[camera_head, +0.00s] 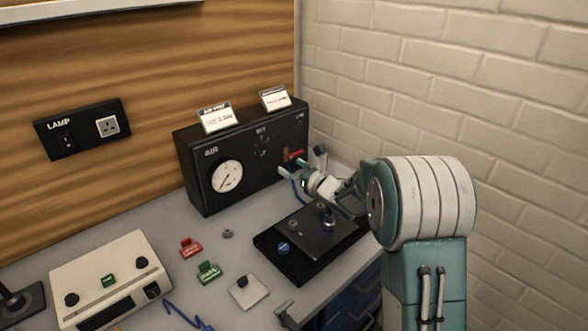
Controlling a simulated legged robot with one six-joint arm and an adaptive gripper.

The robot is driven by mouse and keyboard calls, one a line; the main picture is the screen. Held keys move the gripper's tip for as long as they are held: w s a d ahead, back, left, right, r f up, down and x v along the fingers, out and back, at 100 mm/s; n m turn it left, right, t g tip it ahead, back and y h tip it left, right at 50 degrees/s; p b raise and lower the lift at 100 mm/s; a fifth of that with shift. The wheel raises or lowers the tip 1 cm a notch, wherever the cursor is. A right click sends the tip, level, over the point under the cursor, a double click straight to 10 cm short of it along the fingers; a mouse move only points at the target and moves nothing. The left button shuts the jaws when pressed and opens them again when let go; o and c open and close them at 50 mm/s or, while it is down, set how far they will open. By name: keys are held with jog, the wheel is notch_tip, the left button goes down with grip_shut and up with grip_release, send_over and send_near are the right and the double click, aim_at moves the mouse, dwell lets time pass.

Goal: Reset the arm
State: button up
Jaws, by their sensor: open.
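My arm, teal and white, comes in from the right. My gripper (302,166) is open, in front of the right part of the black AIR box (200,165). No object shows between its fingers. A red handle (295,154) on the box shows just behind the fingers; I cannot tell whether they touch. Below the gripper is a black base plate (272,246) with a dark raised panel, a blue knob (283,249) and a small metal and blue fitting (327,219). My arm covers part of the plate's right side.
A cream box with knobs (100,270) stands at the front left. A red block (190,248), a green block (208,272) and a white square piece (248,291) lie on the grey bench. A brick wall (520,110) bounds the right side.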

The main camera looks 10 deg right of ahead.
jog(key=shift+s+d, duration=0.25)
jog(key=shift+s, duration=0.2)
jog(key=s+d+r+m+g+h, duration=0.1)
jog(key=s+d+r+m+h, duration=0.35)
jog(key=s+m, duration=0.55)
jog(key=s+d+r+m+g+h, duration=0.1)
jog(key=s+d+r+m+h, duration=0.35)
jog(key=m, duration=0.95)
jog(key=s+a+f+m+g, duration=0.1)
jog(key=s+m+g, duration=0.1)
jog(key=s+m, duration=0.4)
jog(key=s+a+f+m+g, duration=0.2)
jog(key=s+m, duration=0.4)
jog(key=s, duration=0.6)
jog(key=s+a+f+m+g+h, duration=0.1)
jog(key=s+m+g, duration=0.2)
jog(key=s+m, duration=0.3)
jog(key=s, duration=0.2)
jog(key=shift+s+a+f, duration=0.2)
jog(key=shift+s+f, duration=0.2)
